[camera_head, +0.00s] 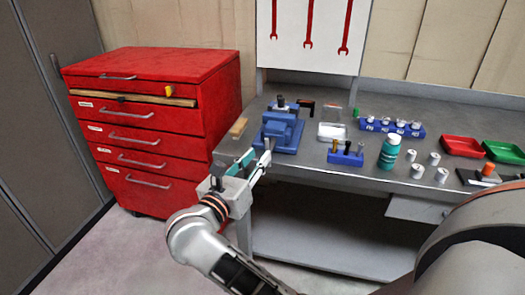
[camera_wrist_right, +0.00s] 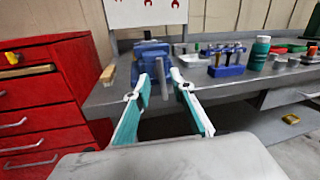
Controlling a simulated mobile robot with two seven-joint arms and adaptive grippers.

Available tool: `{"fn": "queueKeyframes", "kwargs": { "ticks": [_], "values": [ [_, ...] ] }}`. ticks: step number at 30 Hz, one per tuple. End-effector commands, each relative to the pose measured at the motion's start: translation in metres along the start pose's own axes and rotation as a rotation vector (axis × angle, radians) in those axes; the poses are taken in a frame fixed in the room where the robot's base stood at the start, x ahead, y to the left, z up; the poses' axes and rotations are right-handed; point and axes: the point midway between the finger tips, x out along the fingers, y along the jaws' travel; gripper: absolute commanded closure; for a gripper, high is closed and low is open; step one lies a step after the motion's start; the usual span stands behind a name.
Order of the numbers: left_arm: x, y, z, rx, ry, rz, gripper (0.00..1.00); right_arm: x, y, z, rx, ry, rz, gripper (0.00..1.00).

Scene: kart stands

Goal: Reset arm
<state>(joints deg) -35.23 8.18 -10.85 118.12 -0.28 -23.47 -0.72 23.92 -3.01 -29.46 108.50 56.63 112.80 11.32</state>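My right gripper (camera_head: 258,160) is in front of the workbench's left end, close to the blue vise (camera_head: 283,130). Its two fingers, with teal pads, stand apart with a gap between them. In the right wrist view the open fingers (camera_wrist_right: 160,82) point toward the blue vise (camera_wrist_right: 151,58). The vise's grey bar shows in the gap, and nothing appears gripped. I cannot tell whether a finger touches the vise. My left gripper is in neither view.
A red drawer cabinet (camera_head: 150,120) stands left of the workbench (camera_head: 330,176). On the bench are a blue holder (camera_head: 346,158), a teal bottle (camera_head: 389,152), a blue rack (camera_head: 392,128), a red tray (camera_head: 462,146) and a green tray (camera_head: 504,152). Floor is clear between cabinet and bench.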

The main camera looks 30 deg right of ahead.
Motion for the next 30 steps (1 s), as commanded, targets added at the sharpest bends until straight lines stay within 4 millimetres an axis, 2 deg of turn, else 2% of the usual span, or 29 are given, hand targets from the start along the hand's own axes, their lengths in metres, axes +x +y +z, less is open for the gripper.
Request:
{"fn": "queueKeyframes", "kwargs": {
  "ticks": [6, 22, 26, 30],
  "values": [
    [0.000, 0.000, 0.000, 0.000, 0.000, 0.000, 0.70, -0.013, 0.000, 0.000, 0.000, 0.000, 0.000, 0.76],
    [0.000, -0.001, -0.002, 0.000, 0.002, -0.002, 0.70, -0.012, -0.002, 0.002, -0.011, -0.012, -0.004, 0.76],
    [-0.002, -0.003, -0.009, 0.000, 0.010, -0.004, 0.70, -0.011, -0.015, 0.014, -0.113, -0.115, -0.027, 0.76],
    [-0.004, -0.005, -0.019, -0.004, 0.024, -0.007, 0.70, -0.019, -0.032, 0.042, -0.364, -0.352, -0.065, 0.76]
  ]
}}
